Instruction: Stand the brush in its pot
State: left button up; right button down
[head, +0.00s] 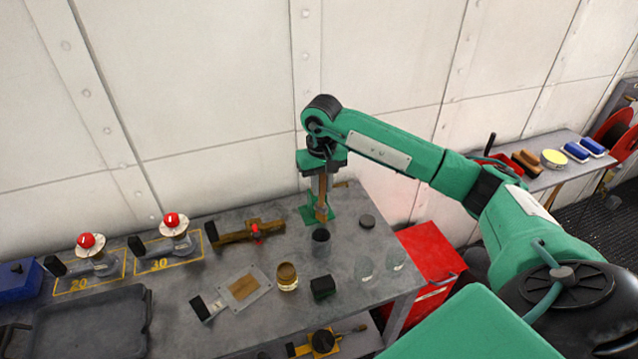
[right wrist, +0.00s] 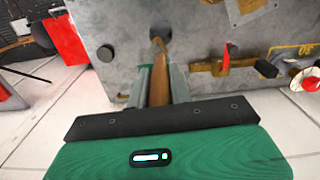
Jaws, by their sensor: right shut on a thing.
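My right gripper (head: 323,196) points down over the bench and is shut on the brush (head: 322,212), which hangs roughly upright with its lower end downward. The brush's brown handle also shows between the fingers in the right wrist view (right wrist: 159,88). A dark cylindrical pot (head: 320,245) stands on the bench just below and in front of the brush's lower end in the head view. I cannot tell whether the brush end is over its mouth or behind it. My left gripper is not in view.
A dark round puck (head: 367,222) lies right of the brush. Clear glasses (head: 365,268), an amber jar (head: 287,277) and a dark green block (head: 322,288) stand nearby. A brown bar with a red knob (head: 245,233) lies left. A red box (head: 430,262) is beside the bench.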

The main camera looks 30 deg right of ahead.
aim_at(321, 220)
notch_tip(321, 220, down, 3)
jog(key=shift+f+b, duration=0.1)
jog(key=shift+b, duration=0.2)
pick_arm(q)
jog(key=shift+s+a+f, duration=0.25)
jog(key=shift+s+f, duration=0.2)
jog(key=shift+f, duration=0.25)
pick_arm(e)
jog(key=shift+f, duration=1)
pick_arm(q)
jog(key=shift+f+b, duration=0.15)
jog(key=shift+b, duration=0.2)
pick_arm(e)
jog(key=shift+f, duration=0.15)
jog(key=shift+f+b, duration=3.75)
jog(key=shift+f, duration=0.15)
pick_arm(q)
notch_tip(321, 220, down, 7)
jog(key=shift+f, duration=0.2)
pick_arm(e)
jog(key=c, duration=1.2)
grip_release()
